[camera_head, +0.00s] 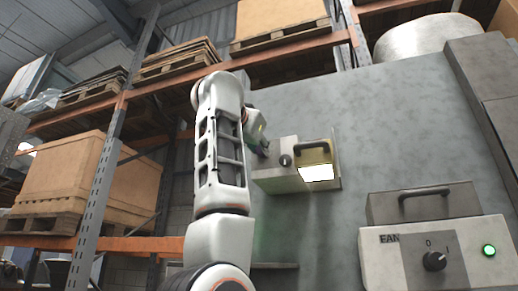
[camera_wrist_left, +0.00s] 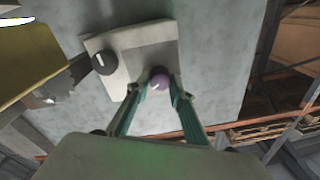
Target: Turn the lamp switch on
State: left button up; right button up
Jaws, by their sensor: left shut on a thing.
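My left gripper (camera_head: 262,150) is at the box's left side, partly hidden by my arm. The black knob (camera_wrist_left: 105,62) stands apart from the fingers. My right gripper is not in view.
A second box marked FAN (camera_head: 400,262) with a black dial (camera_head: 434,261) and a lit green light (camera_head: 489,250) is at the lower right. Pallet racks with cardboard boxes (camera_head: 62,172) stand at the left. The wall panel below the lamp is mostly bare.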

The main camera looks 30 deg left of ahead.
pick_arm(q)
jog(key=shift+r, duration=0.1)
jog(key=o, duration=1.1)
jog(key=v, duration=0.7)
jog(key=shift+s, duration=0.25)
jog(key=shift+d, duration=0.15)
